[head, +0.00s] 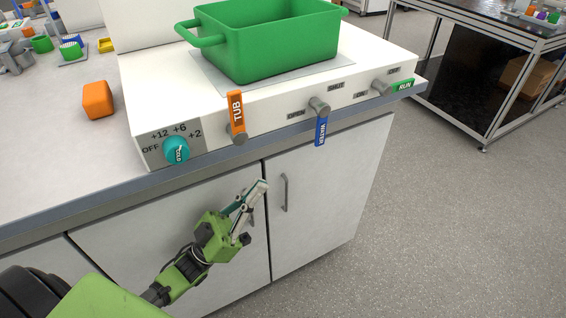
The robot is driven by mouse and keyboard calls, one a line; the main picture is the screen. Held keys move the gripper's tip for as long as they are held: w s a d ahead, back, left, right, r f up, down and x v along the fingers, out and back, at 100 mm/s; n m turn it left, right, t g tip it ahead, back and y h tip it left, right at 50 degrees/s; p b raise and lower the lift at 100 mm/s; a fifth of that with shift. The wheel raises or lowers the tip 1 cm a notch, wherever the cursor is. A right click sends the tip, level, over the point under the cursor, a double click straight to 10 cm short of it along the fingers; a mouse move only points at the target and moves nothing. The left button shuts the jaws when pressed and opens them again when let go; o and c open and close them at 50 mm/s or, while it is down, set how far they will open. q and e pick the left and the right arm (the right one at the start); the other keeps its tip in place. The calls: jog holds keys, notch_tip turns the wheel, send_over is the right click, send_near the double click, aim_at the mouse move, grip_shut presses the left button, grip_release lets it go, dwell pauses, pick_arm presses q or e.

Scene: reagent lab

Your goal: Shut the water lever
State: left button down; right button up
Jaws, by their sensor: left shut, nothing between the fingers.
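The water lever (320,131) is a blue handle marked WATER on the front of a white unit (270,112). It hangs down from a grey pivot knob (319,104). An OPEN label sits left of the knob and a SHUT label sits above it to the right. My left gripper (262,186) is shut and empty. It is in front of the cabinet doors, below and to the left of the lever in the picture, and apart from it. My right gripper is not in view.
An orange TUB lever (237,110) stands upright; a green RUN lever (403,86) points right. A teal dial (176,150) is at the left. A green tub (268,40) tops the unit. An orange block (97,100) lies on the counter. Grey floor (450,200) is clear at right.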

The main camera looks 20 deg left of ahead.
aim_at(316, 133)
pick_arm(q)
jog(key=shift+w+d+f+p+x, duration=0.2)
jog(key=shift+w+f+x, duration=0.1)
jog(key=shift+x, duration=1.75)
jog(key=shift+w+d+f+p+x, duration=0.2)
jog(key=shift+f+x, duration=0.15)
jog(key=shift+x, duration=1.7)
jog(key=shift+w+d+f+p+x, duration=0.2)
jog(key=shift+w+f+x, duration=0.1)
jog(key=shift+x, duration=1.75)
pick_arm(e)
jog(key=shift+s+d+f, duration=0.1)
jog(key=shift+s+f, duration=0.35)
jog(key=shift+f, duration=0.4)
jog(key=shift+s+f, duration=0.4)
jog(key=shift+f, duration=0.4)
